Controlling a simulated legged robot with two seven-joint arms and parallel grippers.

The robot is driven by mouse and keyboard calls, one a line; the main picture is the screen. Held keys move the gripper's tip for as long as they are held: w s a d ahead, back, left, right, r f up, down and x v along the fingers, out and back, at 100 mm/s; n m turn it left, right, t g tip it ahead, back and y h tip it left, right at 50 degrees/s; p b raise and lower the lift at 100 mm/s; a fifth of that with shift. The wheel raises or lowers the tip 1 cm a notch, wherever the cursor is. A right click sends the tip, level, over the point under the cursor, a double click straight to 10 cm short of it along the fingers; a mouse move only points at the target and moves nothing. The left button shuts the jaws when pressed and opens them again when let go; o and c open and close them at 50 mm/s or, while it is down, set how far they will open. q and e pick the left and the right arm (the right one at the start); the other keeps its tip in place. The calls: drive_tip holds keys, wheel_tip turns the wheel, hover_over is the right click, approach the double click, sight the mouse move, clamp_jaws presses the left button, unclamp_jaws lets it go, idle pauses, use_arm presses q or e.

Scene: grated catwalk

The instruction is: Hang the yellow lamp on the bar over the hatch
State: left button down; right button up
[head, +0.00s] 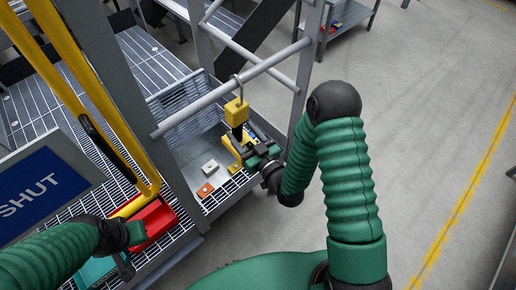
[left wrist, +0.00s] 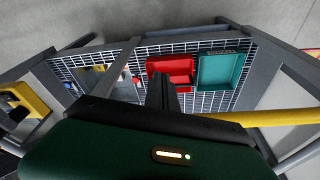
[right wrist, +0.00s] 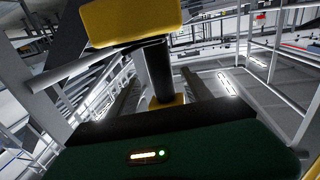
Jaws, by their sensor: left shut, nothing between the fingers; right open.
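The yellow lamp (head: 236,111) has a yellow top, a dark middle and a yellow lower part. Its thin hook reaches up to the grey bar (head: 195,106) and appears to be over it; the exact contact is too small to tell. My right gripper (head: 246,151) is open beside the lamp's dark middle. In the right wrist view the lamp's dark shaft (right wrist: 157,72) stands between the two spread fingers (right wrist: 160,92). My left gripper (head: 126,254) is shut and empty by the red bin (head: 152,224). Its closed fingers (left wrist: 161,92) show in the left wrist view.
A teal bin (left wrist: 219,71) stands next to the red bin on the grating. A yellow rail (head: 92,95) and a blue SHUT sign (head: 38,193) are at left.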

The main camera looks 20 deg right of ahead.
drive_tip(key=s+d+p, duration=0.4)
drive_tip(key=s+p, duration=0.2)
drive_tip(key=s, duration=0.8)
drive_tip(key=w+f+n+g+h, duration=0.1)
drive_tip(key=w+f+n+g, duration=0.3)
drive_tip(key=g, duration=0.5)
drive_tip(key=s+r+m+g+h, duration=0.2)
drive_tip(key=s+r+m+g, duration=0.4)
drive_tip(key=s+r, duration=0.3)
drive_tip(key=shift+s+a, duration=0.4)
drive_tip(key=shift+s, duration=0.25)
drive_tip(key=shift+w, duration=0.1)
